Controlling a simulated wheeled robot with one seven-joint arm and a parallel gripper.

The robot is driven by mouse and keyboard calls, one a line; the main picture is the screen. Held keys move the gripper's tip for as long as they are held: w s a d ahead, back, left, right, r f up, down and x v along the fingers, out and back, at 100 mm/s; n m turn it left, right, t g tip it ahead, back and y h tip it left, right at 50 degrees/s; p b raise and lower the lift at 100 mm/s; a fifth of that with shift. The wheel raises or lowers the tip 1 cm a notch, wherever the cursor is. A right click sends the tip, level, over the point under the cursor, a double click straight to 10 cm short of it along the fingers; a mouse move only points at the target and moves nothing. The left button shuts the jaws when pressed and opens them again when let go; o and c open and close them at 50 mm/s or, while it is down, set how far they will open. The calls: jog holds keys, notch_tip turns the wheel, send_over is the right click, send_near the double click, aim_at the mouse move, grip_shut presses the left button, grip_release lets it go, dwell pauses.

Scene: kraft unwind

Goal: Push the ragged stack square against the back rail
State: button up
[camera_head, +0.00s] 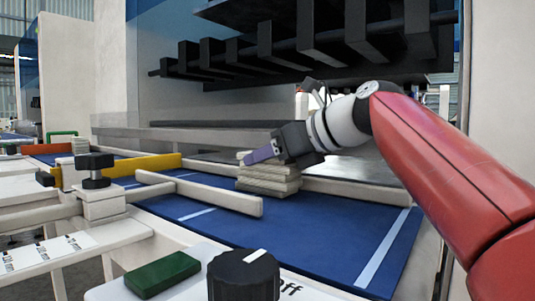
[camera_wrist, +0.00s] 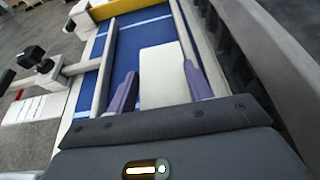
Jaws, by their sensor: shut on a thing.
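The stack (camera_head: 268,180) is a pile of several pale beige layers on the blue belt, with uneven side edges. My gripper (camera_head: 250,157) reaches in from the right, its purple fingers at the top of the stack. In the wrist view, the stack's pale top (camera_wrist: 162,72) lies between the two fingers, and my gripper (camera_wrist: 160,78) is shut on it. A pale rail (camera_head: 355,190) runs along the belt's far side; I take it for the back rail. Part of it is hidden behind the stack, and I cannot tell whether they touch.
The blue belt (camera_head: 310,230) is bare in front of the stack. A shorter pale guide bar (camera_head: 215,196) lies left of it, and a yellow bar (camera_head: 120,168) crosses farther left. Dark machine arms (camera_head: 310,45) hang above. A black knob (camera_head: 243,277) stands in the foreground.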

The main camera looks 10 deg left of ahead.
jog(key=shift+w+d+p, duration=0.35)
jog(key=shift+w+p, duration=0.1)
jog(key=shift+w, duration=0.2)
dwell(1.5)
jog(key=shift+s+a+f, duration=0.1)
jog(key=shift+s, duration=0.05)
dwell(0.5)
jog(key=o, duration=1.1)
jog(key=shift+c, duration=0.2)
